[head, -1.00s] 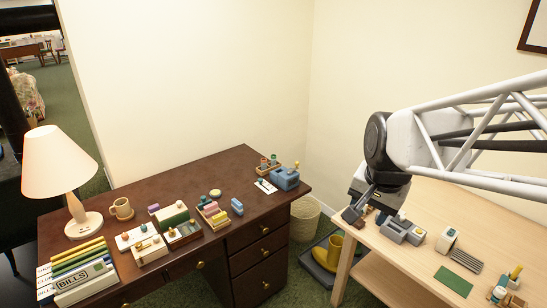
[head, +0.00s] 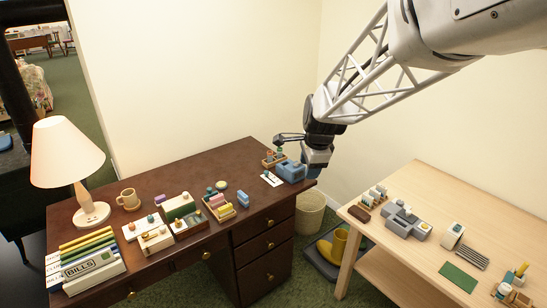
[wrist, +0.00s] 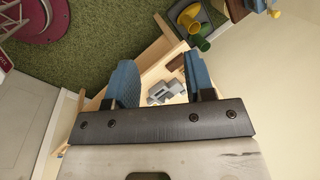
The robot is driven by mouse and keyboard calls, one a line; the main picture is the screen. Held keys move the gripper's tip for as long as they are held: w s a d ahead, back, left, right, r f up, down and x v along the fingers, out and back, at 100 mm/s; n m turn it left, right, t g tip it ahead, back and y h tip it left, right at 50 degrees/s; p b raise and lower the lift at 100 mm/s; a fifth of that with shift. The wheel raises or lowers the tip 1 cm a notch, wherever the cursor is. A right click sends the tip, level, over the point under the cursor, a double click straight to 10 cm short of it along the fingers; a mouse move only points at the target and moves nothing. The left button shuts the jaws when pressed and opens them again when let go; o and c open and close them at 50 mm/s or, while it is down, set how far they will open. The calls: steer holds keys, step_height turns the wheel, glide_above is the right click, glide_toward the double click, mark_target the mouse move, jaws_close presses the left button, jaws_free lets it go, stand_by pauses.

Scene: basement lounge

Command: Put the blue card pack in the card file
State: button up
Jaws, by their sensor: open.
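The blue card pack (head: 243,199) appears to be the small blue block standing on the dark desk, just right of a tray of coloured packs. That tray (head: 222,218), with pink, yellow and green packs in it, looks like the card file; its inner slots are too small to make out. My gripper (head: 281,138) is above the desk's far right corner, behind and right of the blue pack and apart from it. In the wrist view my gripper (wrist: 163,80) is open, with nothing between its blue-grey fingers. The pack and file do not show there.
A blue device (head: 291,172) and a small wooden holder (head: 273,159) stand below my gripper. Small boxes (head: 180,206), a mug (head: 129,199), a lamp (head: 76,170) and binders (head: 90,270) fill the desk's left. A wooden side table (head: 440,205) holds several items.

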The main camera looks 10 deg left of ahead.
steer(key=w+a+f+m, duration=0.6)
steer(key=w+a+f, duration=0.5)
steer(key=a, duration=0.1)
steer(key=m+y, duration=0.1)
steer(key=m, duration=0.5)
glide_above(243, 194)
steer(key=f, duration=0.9)
steer(key=s+d+f, duration=0.1)
steer(key=f, duration=0.3)
steer(key=shift+f, duration=0.15)
steer(key=shift+x, duration=1.3)
steer(key=shift+f, duration=0.1)
steer(key=shift+x, duration=2.55)
jaws_close()
